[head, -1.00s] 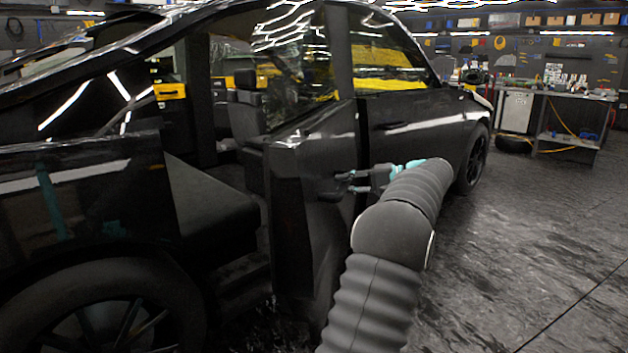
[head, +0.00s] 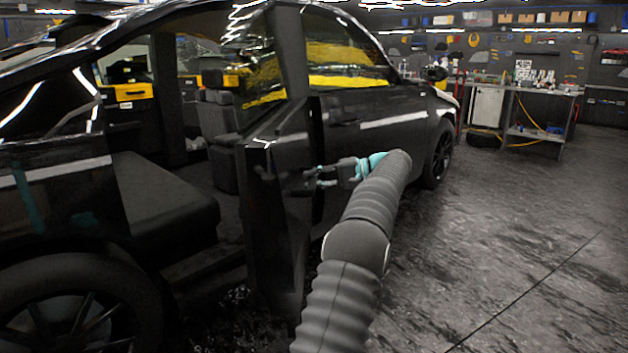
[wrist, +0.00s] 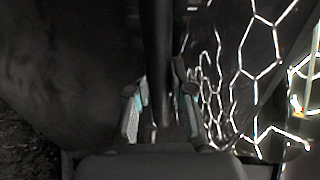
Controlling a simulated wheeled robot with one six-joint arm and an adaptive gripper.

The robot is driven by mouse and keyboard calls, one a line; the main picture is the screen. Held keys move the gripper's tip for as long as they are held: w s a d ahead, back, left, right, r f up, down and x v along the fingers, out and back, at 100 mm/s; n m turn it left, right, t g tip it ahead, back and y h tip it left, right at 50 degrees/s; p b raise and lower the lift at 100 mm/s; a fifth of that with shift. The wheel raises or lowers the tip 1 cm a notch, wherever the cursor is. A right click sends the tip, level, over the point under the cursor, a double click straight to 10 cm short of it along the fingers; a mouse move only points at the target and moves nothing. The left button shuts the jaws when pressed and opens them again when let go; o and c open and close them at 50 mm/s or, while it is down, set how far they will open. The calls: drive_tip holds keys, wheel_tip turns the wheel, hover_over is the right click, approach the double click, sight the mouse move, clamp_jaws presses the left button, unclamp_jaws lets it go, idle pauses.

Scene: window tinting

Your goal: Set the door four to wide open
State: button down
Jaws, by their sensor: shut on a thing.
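The black rear side door (head: 277,225) of the car stands open in the head view, swung out from the body with the seat and cabin showing behind it. My gripper (head: 308,178) is at the outer face of this door, at handle height, shut on the door handle. In the wrist view my gripper (wrist: 160,112) has its two fingers on either side of a dark bar, the door handle (wrist: 156,50). The handle is mostly hidden by the fingers in the head view.
The black car body (head: 60,190) fills the left, with a rear wheel (head: 75,315) low down. The closed front door (head: 375,130) is beyond the open one. A workbench (head: 530,120) stands at the back right. The floor (head: 520,240) on the right is clear.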

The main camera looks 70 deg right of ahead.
drive_tip(key=shift+w, duration=0.2)
drive_tip(key=c, duration=1)
unclamp_jaws()
drive_tip(key=shift+w+f, duration=0.1)
drive_tip(key=v, duration=0.7)
drive_tip(key=shift+s, duration=0.3)
